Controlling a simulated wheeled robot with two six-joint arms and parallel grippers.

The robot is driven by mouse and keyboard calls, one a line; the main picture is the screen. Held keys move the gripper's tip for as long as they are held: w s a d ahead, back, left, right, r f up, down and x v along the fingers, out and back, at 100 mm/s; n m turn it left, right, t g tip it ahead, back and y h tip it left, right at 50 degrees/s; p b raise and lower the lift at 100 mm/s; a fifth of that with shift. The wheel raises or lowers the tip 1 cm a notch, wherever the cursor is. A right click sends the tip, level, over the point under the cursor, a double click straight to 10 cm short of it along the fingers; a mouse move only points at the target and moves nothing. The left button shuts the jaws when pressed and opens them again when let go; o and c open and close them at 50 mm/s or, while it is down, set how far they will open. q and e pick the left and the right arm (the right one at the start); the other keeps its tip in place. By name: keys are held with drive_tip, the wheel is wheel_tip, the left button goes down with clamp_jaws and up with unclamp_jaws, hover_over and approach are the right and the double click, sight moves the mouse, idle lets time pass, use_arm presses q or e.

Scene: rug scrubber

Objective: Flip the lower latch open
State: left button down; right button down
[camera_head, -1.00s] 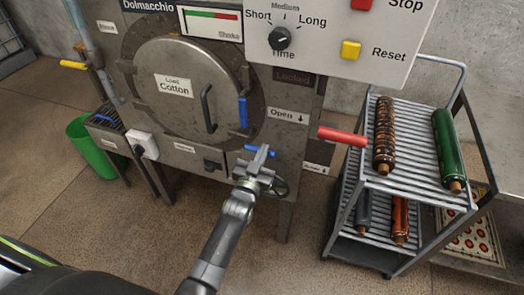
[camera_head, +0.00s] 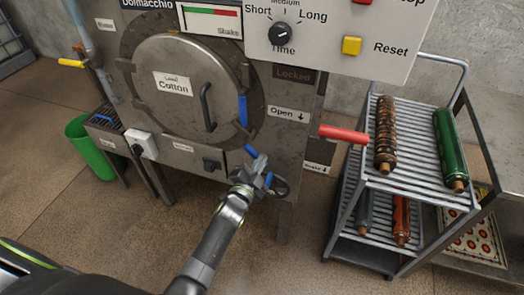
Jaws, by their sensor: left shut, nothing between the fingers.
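The round steel door (camera_head: 180,92) of the washing machine is closed, with a "Cotton" label. An upright blue latch (camera_head: 242,110) is at its right edge. The lower blue latch (camera_head: 250,151) is below it, partly hidden by my left gripper (camera_head: 260,167). Blue shows above the fingers and also below right of them, on a line sloping down to the right. My left gripper is shut and empty, right at this latch; whether it touches cannot be told. My right gripper is out of view.
A red handle (camera_head: 343,134) sticks out to the right. A metal rack (camera_head: 412,165) with rolled rugs stands at right, a green bin (camera_head: 90,148) at left. The floor in front is open.

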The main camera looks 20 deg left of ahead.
use_arm(q)
drive_tip(key=shift+w+a+f+m+g+h+b, duration=0.15)
drive_tip(key=shift+a+f+m, duration=0.4)
drive_tip(key=shift+m, duration=0.85)
drive_tip(key=shift+s+a+f+m+g+h+b, duration=0.15)
drive_tip(key=shift+a+f+m, duration=0.4)
drive_tip(key=shift+m, duration=0.85)
drive_tip(key=shift+w+a+f+m+g, duration=0.1)
drive_tip(key=shift+a+f+m+g, duration=0.2)
drive_tip(key=shift+a+m, duration=0.8)
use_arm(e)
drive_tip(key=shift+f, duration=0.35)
use_arm(q)
drive_tip(key=shift+d+m, duration=0.35)
drive_tip(key=shift+m, duration=0.05)
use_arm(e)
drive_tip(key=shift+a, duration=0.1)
use_arm(q)
drive_tip(key=shift+f, duration=0.1)
